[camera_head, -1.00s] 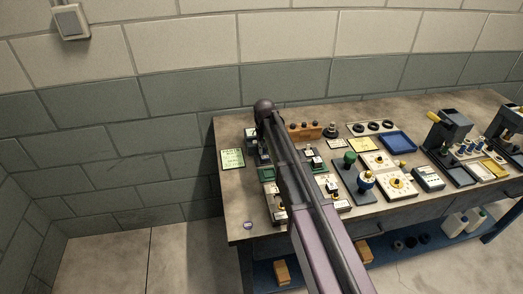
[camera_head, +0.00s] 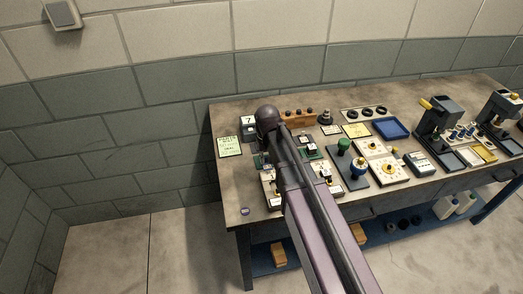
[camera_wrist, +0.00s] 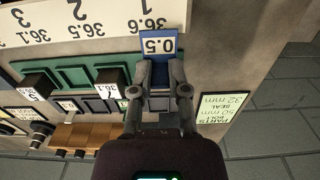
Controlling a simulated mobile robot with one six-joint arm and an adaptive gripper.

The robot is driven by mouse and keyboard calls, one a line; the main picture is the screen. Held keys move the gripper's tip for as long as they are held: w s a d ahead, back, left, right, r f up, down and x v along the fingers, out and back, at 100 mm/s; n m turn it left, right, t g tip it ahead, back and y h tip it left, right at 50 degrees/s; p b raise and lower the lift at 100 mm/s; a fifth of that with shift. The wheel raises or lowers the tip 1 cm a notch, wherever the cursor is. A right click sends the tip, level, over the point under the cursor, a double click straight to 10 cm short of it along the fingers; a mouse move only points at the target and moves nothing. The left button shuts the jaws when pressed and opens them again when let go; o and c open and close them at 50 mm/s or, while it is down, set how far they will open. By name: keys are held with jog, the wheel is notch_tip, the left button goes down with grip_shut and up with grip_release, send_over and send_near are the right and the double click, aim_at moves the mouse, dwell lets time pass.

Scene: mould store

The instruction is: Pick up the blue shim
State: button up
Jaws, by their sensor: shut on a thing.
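The blue shim (camera_wrist: 151,36) carries a white label reading 0.5 and shows at the top middle of the wrist view. My gripper (camera_wrist: 160,66) is shut on it, with one finger at each side of the blue piece. A dark slotted part lies below and behind the shim, between the fingers; I cannot tell whether the shim is clear of it. In the head view my arm covers the gripper and the shim.
A green slotted rack (camera_wrist: 68,76) with numbered black blocks lies beside the gripper. A white numbered scale (camera_wrist: 60,22) is above it. A pale green note (camera_head: 229,146) lies near the bench's left edge. A blue tray (camera_head: 391,128) stands farther right.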

aim_at(266, 165)
jog(key=shift+s+d, duration=0.1)
jog(key=shift+s, duration=0.45)
jog(key=shift+r, duration=0.15)
jog(key=shift+r+p, duration=2.45)
jog(key=shift+p, duration=0.1)
